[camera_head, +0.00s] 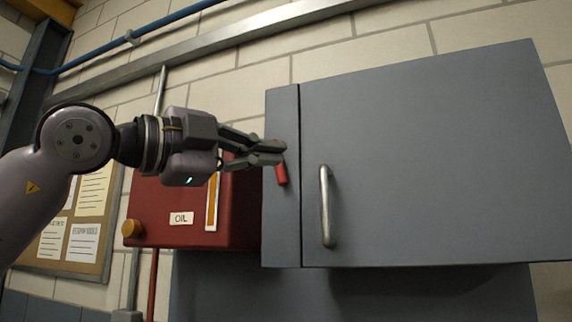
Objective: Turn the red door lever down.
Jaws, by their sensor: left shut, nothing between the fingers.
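The red door lever (281,174) is on the narrow left panel of the grey cabinet (430,160). Its visible part points downward, tilted slightly to the right at its lower end. Its upper part is partly hidden behind my left gripper's fingers. My left gripper (280,152) comes in from the left, shut and empty, with its fingertips at the top of the lever. I cannot tell whether the fingertips touch it. My right gripper is not in view.
A silver vertical handle (326,206) stands out from the cabinet door right of the lever. A red box labelled OIL (160,205) with a yellow knob (131,228) is behind my left arm. A notice board (82,220) hangs at the left.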

